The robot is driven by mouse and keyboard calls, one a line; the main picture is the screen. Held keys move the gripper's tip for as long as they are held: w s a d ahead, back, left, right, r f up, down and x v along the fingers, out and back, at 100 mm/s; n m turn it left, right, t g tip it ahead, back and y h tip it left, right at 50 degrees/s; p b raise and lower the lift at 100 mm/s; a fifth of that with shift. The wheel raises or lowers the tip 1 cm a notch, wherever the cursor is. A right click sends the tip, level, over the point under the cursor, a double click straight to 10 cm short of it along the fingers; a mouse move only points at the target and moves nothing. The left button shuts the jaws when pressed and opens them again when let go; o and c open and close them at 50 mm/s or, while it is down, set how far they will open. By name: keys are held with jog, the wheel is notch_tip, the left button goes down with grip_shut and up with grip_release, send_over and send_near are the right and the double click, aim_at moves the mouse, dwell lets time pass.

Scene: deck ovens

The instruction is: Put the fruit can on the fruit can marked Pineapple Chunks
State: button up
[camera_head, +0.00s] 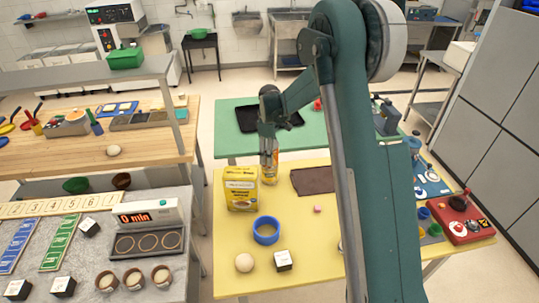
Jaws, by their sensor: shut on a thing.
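My gripper (268,148) points down over the far left part of the yellow table (330,235), just behind a yellow box (241,188). It is shut on a fruit can (270,167), a small yellow-orange can directly below the fingers. The can's lower part is partly hidden by the box. From this view I cannot tell whether a second can stands under it, and no label reading Pineapple Chunks is legible.
A green table (228,145) with a black tray stands behind. My arm hides the table's right middle.

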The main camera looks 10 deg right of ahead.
jog(key=o, duration=1.4)
jog(key=shift+r, duration=0.1)
notch_tip(320, 180, up, 12)
dwell(0.4)
